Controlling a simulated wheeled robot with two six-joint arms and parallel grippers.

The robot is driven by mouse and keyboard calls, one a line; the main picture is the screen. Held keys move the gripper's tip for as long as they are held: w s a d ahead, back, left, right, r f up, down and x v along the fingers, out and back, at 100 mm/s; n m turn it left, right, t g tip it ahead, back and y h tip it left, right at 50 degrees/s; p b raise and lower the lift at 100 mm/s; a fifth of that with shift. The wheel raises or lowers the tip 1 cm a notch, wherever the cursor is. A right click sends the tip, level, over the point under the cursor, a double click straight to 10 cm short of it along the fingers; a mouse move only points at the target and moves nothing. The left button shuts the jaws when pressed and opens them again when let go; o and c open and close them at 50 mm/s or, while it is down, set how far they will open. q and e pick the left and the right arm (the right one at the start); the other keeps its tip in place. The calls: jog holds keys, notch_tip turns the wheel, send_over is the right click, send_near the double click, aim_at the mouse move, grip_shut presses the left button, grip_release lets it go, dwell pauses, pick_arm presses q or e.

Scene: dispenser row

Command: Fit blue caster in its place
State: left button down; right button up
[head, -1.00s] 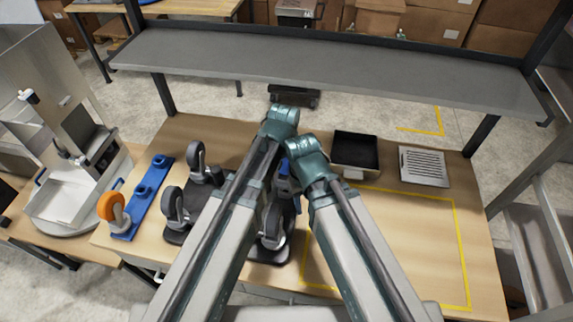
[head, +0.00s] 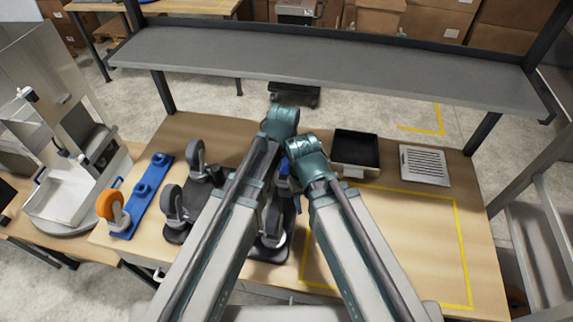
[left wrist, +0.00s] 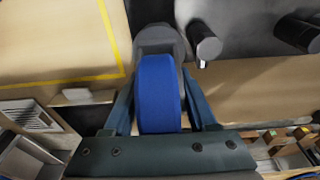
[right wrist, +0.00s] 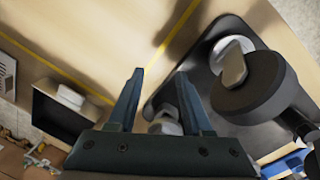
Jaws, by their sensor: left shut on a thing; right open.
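The blue caster (left wrist: 158,92) is between the fingers of my left gripper (left wrist: 160,108), with its grey fork pointing away from the wrist. In the head view only a little of the blue caster (head: 284,168) shows between my arms. A dark base plate (head: 268,252) lies on the table with grey-black casters on it; part of it is hidden by my left arm. It also shows in the right wrist view (right wrist: 212,60). My right gripper (right wrist: 160,98) is open and empty, close to this plate. Whether the blue caster touches the plate is hidden.
A blue rack (head: 142,197) holds an orange caster (head: 112,208) at the left. A black tray (head: 355,152) and a grilled plate (head: 424,165) are at the back right. A shelf (head: 330,75) spans above the table's far side. The yellow-outlined area (head: 400,235) is clear.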

pick_arm(q)
jog(key=shift+f+b, duration=1.45)
jog(key=shift+f, duration=0.1)
jog(key=shift+c, duration=0.6)
grip_release()
jog(key=shift+r, duration=0.15)
jog(key=r+p, duration=0.4)
jog(key=s+r+p, duration=0.1)
jog(key=r+p, duration=0.8)
jog(key=shift+s+a+r+p, duration=0.2)
jog(key=shift+s+r+p, duration=0.05)
jog(key=shift+s+p, duration=0.15)
jog(key=shift+s+f, duration=0.1)
jog(key=shift+f, duration=0.05)
